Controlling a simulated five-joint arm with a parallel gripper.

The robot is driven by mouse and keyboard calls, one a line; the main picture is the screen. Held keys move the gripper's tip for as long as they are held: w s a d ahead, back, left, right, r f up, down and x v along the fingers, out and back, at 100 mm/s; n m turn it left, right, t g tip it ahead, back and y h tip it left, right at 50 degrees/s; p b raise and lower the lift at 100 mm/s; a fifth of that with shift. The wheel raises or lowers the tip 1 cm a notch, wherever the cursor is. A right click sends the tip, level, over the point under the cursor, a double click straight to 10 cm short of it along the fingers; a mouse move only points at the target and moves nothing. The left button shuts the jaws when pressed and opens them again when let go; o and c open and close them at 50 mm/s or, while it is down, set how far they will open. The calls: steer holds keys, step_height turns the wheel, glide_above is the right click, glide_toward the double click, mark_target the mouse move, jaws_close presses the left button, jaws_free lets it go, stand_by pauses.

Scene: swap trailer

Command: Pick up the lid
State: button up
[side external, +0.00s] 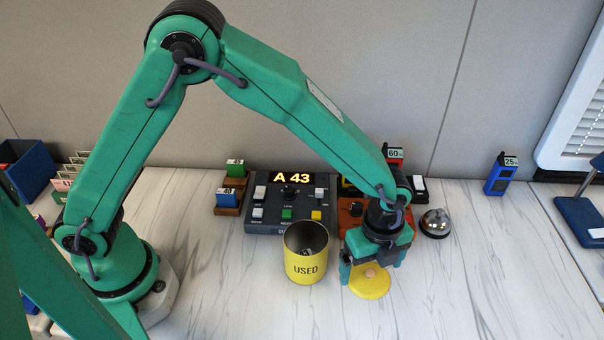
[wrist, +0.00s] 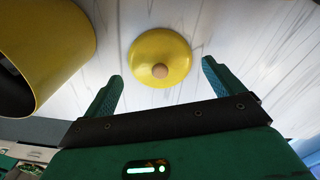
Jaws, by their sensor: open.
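The lid (side external: 371,286) is a round yellow disc with a small tan knob on top. It lies on the marble-patterned table to the right of the yellow can (side external: 305,262) marked USED. My gripper (side external: 367,268) is just over the lid, pointing down. In the wrist view the lid (wrist: 160,57) shows ahead of and between the two spread fingers of my gripper (wrist: 162,82). The fingers are open and hold nothing. In the side view my gripper hides part of the lid's far edge. The can also shows at the upper left of the wrist view (wrist: 45,45).
A grey control panel (side external: 262,214) with a lit A 43 display stands behind the can. A silver bell (side external: 436,223) sits right of my gripper. An orange device (side external: 350,212) is behind my gripper, partly hidden. The table's front right (side external: 480,280) is clear.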

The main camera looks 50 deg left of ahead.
steer(key=shift+f, duration=0.95)
steer(key=c, duration=1.2)
